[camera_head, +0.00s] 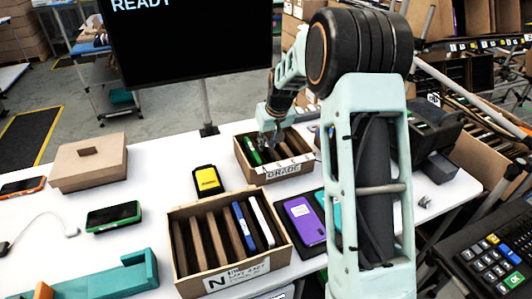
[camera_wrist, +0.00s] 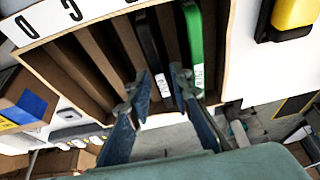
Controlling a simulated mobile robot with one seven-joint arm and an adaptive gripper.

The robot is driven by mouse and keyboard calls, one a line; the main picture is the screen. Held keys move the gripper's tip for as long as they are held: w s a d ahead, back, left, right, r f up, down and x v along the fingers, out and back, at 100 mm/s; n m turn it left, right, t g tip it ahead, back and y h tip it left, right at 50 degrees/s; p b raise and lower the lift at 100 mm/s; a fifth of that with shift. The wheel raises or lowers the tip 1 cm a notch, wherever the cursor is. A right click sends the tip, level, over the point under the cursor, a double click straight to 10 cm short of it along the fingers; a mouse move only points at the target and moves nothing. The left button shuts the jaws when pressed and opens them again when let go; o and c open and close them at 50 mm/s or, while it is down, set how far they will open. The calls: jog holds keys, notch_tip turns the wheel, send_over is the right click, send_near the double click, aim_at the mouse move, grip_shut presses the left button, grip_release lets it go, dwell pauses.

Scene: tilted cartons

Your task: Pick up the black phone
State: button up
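The black phone (camera_wrist: 149,42) stands on edge in a slot of a divided carton (camera_wrist: 226,45). A white label shows at its near end. A green phone (camera_wrist: 195,40) stands on edge in a slot to its right. My gripper (camera_wrist: 160,82) is open and empty, its fingertips apart on either side of the black phone's labelled end; I cannot tell whether they touch it. In the head view my gripper (camera_head: 270,128) is low over the back carton (camera_head: 290,172) marked "GRADE", beside the green phone (camera_head: 252,151). The black phone is hard to make out there.
A front carton (camera_head: 232,275) holds a blue and a white phone. A yellow-and-black device (camera_head: 207,181), a purple phone (camera_head: 304,220), a green-edged phone (camera_head: 113,216) and a brown box (camera_head: 88,165) are on the white table. A monitor (camera_head: 190,40) stands behind.

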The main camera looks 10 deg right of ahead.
jog(key=shift+x, duration=0.85)
jog(key=shift+w, duration=0.1)
grip_shut()
jog(key=shift+r, duration=0.1)
